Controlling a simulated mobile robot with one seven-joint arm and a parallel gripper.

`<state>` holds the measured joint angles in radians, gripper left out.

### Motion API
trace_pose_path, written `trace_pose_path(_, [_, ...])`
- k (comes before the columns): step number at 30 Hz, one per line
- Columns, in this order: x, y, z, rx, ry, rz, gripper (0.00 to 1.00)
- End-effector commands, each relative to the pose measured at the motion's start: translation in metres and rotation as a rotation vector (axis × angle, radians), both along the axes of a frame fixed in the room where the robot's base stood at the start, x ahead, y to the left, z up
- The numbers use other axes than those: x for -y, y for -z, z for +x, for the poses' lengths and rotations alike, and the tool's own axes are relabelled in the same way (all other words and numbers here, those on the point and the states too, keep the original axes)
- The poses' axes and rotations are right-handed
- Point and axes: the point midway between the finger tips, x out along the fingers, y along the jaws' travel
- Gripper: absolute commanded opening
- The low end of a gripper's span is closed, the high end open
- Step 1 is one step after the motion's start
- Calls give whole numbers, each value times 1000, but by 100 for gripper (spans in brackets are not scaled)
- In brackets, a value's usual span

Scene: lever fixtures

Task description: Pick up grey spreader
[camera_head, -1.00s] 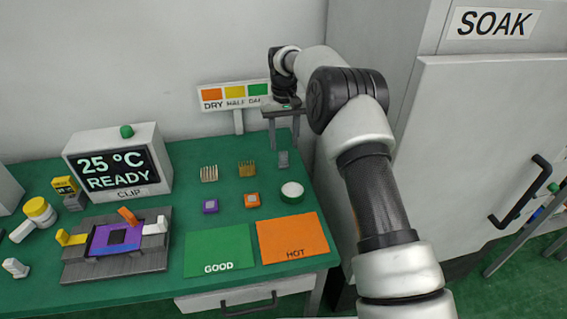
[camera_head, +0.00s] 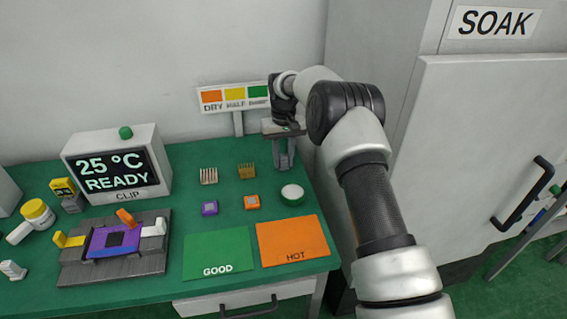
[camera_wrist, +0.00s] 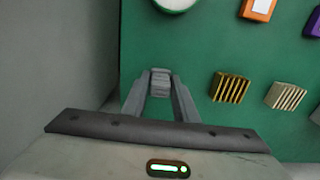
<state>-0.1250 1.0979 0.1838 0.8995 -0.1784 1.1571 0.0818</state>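The grey spreader (camera_wrist: 160,82) is a small grey block between my fingertips in the wrist view. In the head view it is mostly hidden by my fingers at the back right of the green bench. My gripper (camera_head: 284,163) points down there, its fingertips low at the bench top. In the wrist view my gripper (camera_wrist: 161,88) has one finger on each side of the spreader, and they appear to touch it. Whether the spreader is clear of the bench cannot be told.
Gold (camera_head: 247,171) and pale (camera_head: 208,176) finned blocks stand left of my gripper. A white-topped round pad (camera_head: 292,193) is in front. The colour-chart sign (camera_head: 234,97) stands behind left. The tall grey cabinet (camera_head: 470,150) is close on the right.

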Motion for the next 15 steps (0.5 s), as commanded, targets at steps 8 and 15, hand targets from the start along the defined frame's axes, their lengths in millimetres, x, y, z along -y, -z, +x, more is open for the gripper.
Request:
trace_pose_path(8, [0, -1, 0, 0, 0, 0, 4])
trace_pose_path(15, [0, -24, 1, 4, 0, 1, 4])
